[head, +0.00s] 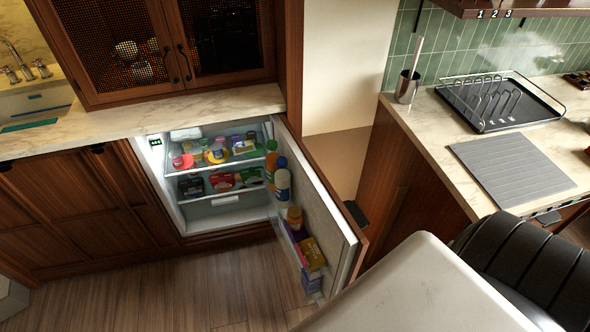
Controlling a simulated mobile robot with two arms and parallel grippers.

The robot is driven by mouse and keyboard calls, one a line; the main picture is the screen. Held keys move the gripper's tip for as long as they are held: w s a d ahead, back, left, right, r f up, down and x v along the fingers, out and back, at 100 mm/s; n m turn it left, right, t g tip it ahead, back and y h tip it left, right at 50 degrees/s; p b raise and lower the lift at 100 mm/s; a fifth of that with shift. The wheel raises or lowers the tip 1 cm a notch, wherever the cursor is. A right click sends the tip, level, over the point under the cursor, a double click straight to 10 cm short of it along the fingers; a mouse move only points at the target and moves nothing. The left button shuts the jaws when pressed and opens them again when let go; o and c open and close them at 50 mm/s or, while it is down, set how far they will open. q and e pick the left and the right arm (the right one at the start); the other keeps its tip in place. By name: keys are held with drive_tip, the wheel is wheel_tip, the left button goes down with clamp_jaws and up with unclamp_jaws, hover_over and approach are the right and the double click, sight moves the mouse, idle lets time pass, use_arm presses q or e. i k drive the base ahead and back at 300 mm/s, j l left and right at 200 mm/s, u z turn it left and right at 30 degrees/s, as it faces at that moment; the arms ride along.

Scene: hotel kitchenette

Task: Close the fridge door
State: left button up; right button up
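The small built-in fridge (230,200) sits under the marble counter, left of centre. Its door (322,212) is hinged on the right and stands wide open, swung out toward me over the floor. The door has a pale inner panel and a brown wooden outer face seen at its edge. Bottles and boxes (312,256) stand in the door racks. Several colourful food packs (219,154) fill the lit shelves. Neither of my grippers shows in the head view, and I see nothing touching the door.
Wooden floor (190,290) is clear in front of the fridge. A wooden cabinet with a mesh front (165,50) stands above. At right, a counter holds a black dish rack (487,125), a grey mat (510,170) and a metal cup (407,88). The lower right is blocked from view.

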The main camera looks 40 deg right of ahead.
sight(336, 226)
drive_tip(key=k+l, duration=0.1)
drive_tip(key=l, duration=0.25)
drive_tip(key=k+l+u, duration=0.1)
drive_tip(key=l, duration=0.3)
drive_tip(key=k+l, duration=0.15)
drive_tip(key=l, duration=0.2)
drive_tip(key=k+l, duration=0.1)
drive_tip(key=l, duration=0.25)
drive_tip(key=k+l+u, duration=0.1)
drive_tip(key=l, duration=0.3)
drive_tip(key=k+l, duration=0.2)
drive_tip(key=l, duration=0.15)
drive_tip(key=k+l+u, duration=0.1)
drive_tip(key=l, duration=0.25)
drive_tip(key=k+z, duration=0.25)
drive_tip(key=z, duration=0.2)
drive_tip(key=k+l+z, duration=0.15)
drive_tip(key=z, duration=0.25)
drive_tip(key=k, duration=0.1)
